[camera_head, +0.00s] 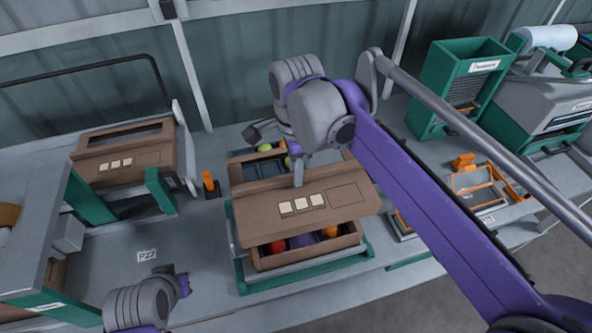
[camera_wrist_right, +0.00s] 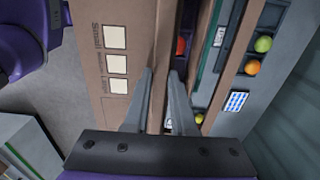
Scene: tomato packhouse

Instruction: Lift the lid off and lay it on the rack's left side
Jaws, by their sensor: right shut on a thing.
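The brown lid (camera_head: 347,197), with three cream squares, is over an open brown carton (camera_head: 310,253), tilted and not seated flat. It also shows in the wrist view (camera_wrist_right: 118,12). Red and orange produce shows in the carton below its near edge. My right gripper (camera_head: 298,172) is shut on the lid's far edge. In the wrist view the fingers (camera_wrist_right: 162,98) stand on either side of that edge. My left gripper (camera_head: 182,283) is low at the left, clear of the lid. Its fingers are too unclear to read. Which frame is the rack I cannot tell.
The carton sits on a green-edged stand (camera_head: 243,284). To the left, another brown box with cream squares (camera_head: 120,158) stands in a frame. An orange clip (camera_head: 209,186) stands between them. Orange-framed trays (camera_head: 478,190) lie right. Bare bench surrounds the P22 label (camera_head: 147,256).

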